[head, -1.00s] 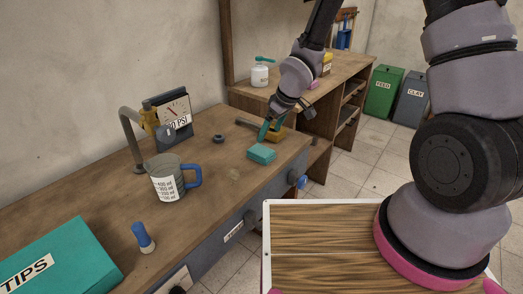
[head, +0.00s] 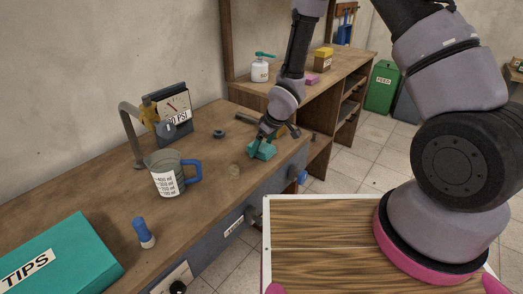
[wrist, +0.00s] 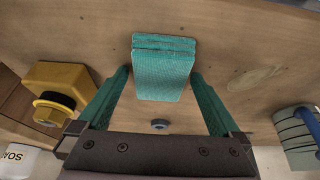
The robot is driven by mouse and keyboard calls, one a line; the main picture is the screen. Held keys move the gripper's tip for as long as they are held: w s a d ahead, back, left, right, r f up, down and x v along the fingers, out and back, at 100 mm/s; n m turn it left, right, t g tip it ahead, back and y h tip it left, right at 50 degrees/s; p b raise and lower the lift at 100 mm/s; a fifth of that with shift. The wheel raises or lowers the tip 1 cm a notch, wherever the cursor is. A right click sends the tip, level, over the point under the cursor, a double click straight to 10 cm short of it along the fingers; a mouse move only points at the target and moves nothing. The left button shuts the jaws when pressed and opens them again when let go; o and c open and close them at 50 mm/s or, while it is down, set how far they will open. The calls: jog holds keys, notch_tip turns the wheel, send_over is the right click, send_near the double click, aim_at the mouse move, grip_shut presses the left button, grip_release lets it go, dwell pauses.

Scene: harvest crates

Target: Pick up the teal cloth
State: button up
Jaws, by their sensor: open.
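The teal cloth (head: 262,150) is a small folded block lying on the wooden bench near its right end. In the wrist view the cloth (wrist: 163,66) sits just beyond and between the fingertips, with bare wood around it. My gripper (head: 261,146) is right over the cloth in the head view and partly covers it. In the wrist view my gripper (wrist: 160,78) has its two teal fingers spread wide, one to each side of the cloth. Nothing is held. I cannot tell the exact height of the fingertips above the bench.
A yellow object (wrist: 62,85) with a bolt-like knob lies close left of the fingers in the wrist view. A dark ring (head: 219,133), a measuring jug (head: 166,178), a gauge (head: 175,112) and a blue-capped bottle (head: 143,233) stand further left. The bench surface around the cloth is mostly clear.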

aim_at(262, 147)
jog(key=shift+f, duration=0.15)
jog(key=c, duration=1.2)
notch_tip(262, 147, up, 10)
jog(key=shift+r, duration=0.2)
